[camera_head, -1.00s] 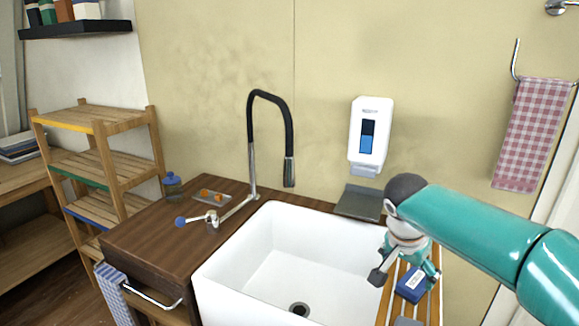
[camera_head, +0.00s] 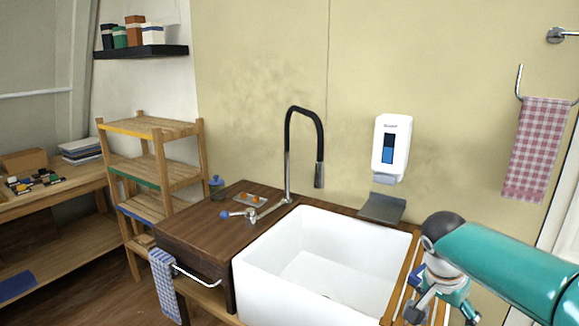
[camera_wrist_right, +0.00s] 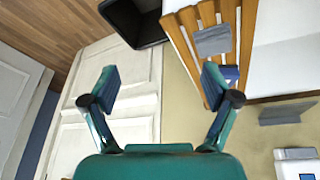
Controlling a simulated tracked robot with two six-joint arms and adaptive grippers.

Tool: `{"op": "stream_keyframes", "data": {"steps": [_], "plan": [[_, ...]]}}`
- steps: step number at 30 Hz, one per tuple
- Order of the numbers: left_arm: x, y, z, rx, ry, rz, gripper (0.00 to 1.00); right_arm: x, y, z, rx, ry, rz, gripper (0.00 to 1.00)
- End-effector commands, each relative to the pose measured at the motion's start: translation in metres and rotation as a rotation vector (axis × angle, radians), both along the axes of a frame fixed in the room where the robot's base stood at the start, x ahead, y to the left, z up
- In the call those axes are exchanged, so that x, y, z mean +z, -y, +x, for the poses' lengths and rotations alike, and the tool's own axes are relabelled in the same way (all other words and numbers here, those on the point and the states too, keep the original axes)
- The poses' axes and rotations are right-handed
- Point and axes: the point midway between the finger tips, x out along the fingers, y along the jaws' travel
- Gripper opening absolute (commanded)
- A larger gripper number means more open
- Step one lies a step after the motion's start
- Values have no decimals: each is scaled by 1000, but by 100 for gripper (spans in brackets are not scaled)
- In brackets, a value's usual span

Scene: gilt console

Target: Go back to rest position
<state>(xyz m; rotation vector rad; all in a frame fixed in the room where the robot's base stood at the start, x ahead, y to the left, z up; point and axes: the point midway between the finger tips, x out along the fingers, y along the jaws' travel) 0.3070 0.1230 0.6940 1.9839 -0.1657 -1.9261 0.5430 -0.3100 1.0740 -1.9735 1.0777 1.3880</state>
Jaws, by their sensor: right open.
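My right arm comes in from the right in the head view, and its gripper (camera_head: 428,306) hangs low at the picture's bottom edge, over or beside the slatted wooden rack (camera_head: 401,276) right of the sink. In the right wrist view my right gripper (camera_wrist_right: 160,75) is open, with its two fingers wide apart and nothing between them. The rack (camera_wrist_right: 182,45) shows beyond the right finger, with a grey block (camera_wrist_right: 213,40) and a blue item (camera_wrist_right: 231,73) on it. My left gripper is in neither view.
A white sink (camera_head: 255,278) with a black tap (camera_head: 304,112) is set in a dark wooden counter (camera_head: 195,234). A soap dispenser (camera_head: 391,148) hangs on the wall above a grey tray (camera_head: 382,208). A wooden shelf (camera_head: 150,126) stands left. A dark bin (camera_wrist_right: 135,20) shows in the wrist view.

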Motion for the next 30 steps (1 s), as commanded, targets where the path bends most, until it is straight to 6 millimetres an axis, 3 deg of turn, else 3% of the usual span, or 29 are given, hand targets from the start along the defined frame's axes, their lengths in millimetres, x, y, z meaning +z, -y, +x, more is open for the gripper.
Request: {"op": "stream_keyframes", "data": {"steps": [8, 14, 17, 20, 24, 27, 30], "plan": [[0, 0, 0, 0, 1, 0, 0, -78, 0, -24, -2, -190, 13, 87], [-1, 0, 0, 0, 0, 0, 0, -155, -17, -54, 38, -338, 88, 87], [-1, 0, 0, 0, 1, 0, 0, -208, -37, -82, 97, -429, 171, 87], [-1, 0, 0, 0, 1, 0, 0, -266, -67, -124, 182, -514, 299, 87], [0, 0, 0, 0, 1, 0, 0, -331, -119, -193, 307, -568, 513, 87], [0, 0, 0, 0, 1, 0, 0, -360, -158, -243, 396, -536, 652, 87], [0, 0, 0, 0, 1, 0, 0, -372, -182, -272, 484, -449, 715, 87]]}}
